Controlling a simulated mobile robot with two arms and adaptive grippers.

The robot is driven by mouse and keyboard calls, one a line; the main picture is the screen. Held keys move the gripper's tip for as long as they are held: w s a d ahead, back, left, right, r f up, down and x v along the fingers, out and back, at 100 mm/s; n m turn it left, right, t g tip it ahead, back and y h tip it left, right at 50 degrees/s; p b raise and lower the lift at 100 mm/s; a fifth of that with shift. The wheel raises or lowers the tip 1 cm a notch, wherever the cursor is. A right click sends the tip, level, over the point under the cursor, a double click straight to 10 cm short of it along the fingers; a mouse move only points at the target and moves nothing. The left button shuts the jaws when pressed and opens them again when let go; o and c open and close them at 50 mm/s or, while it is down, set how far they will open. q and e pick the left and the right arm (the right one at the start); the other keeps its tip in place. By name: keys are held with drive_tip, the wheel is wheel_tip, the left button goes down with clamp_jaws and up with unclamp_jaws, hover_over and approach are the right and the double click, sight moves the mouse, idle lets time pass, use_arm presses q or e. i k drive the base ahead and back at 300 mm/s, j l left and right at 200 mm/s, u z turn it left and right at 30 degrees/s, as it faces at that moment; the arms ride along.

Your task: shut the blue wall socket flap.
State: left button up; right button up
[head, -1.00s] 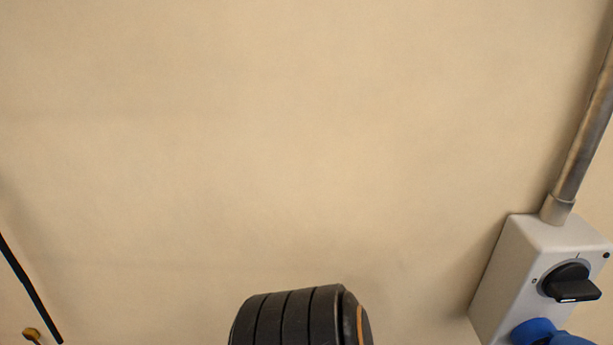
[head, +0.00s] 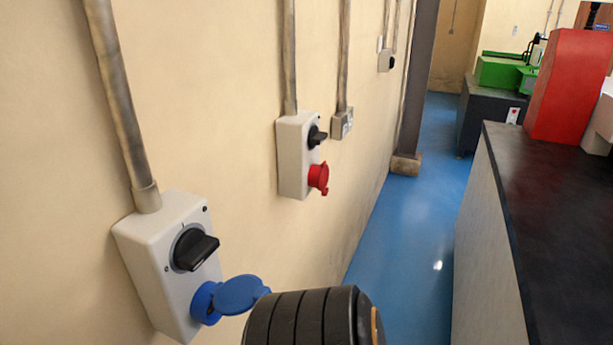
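The blue wall socket (head: 205,302) sits low on a grey-white switch box (head: 160,258) on the wall, at the lower left. Its blue flap (head: 241,294) stands open, sticking out from the socket to the right. A black rotary switch (head: 195,249) is above it on the same box. A dark ribbed part of my own arm shows at the bottom middle, just right of and below the flap in the picture. It overlaps the flap's right edge in view; I cannot tell whether they touch. Neither gripper's fingers are in view.
A second box (head: 294,155) with a red socket (head: 318,177) and a smaller grey box (head: 342,124) are farther along the wall. A dark-topped counter (head: 545,200) is at the right, with a red block (head: 570,85). Blue floor (head: 410,240) lies clear between.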

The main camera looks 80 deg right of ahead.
sight(236, 296)
drive_tip(key=j+z, duration=0.1)
drive_tip(key=z, duration=1.85)
